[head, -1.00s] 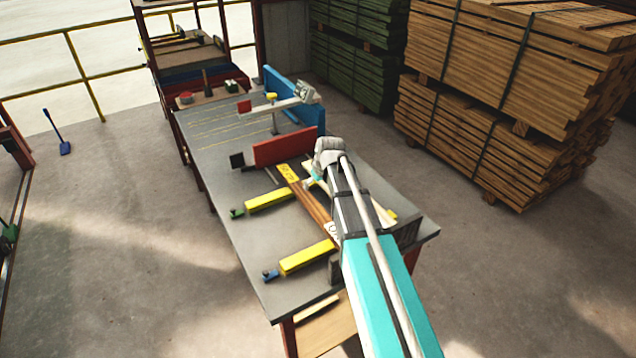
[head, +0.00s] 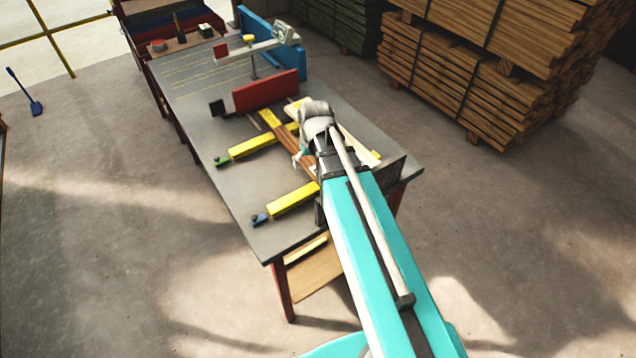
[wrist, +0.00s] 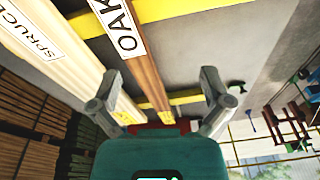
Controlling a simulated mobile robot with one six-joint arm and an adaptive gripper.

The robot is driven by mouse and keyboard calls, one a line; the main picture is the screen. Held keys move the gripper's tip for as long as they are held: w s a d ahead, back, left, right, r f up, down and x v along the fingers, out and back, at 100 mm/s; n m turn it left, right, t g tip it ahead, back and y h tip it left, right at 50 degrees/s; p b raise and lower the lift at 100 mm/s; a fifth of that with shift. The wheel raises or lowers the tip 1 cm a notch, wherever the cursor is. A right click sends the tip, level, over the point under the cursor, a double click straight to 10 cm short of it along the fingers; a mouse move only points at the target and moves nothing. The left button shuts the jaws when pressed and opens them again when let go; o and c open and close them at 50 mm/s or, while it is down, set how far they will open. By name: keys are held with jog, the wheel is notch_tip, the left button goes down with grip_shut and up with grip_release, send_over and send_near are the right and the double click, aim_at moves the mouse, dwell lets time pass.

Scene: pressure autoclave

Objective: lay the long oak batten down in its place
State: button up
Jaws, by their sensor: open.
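The long oak batten (wrist: 146,72) is brown with a white OAK label, and it also shows in the head view (head: 287,138). It lies across the yellow bars on the grey bench, partly hidden by my arm in the head view. My gripper (wrist: 163,85) is open and empty. In the wrist view the batten runs between its fingers, nearer the left one; I cannot tell how far it is below them. A paler batten labelled SPRUCE (wrist: 62,70) lies left of the oak one.
The bench (head: 215,195) carries yellow bars (head: 250,146), a red fence (head: 265,92) and a blue panel (head: 272,40). Timber stacks (head: 460,80) stand behind to the right.

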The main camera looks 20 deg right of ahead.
aim_at(319, 197)
jog(key=shift+m+g+h, duration=0.3)
jog(key=shift+m+g, duration=0.5)
jog(key=s, duration=1)
jog(key=shift+s+f, duration=0.1)
jog(key=shift+s, duration=0.2)
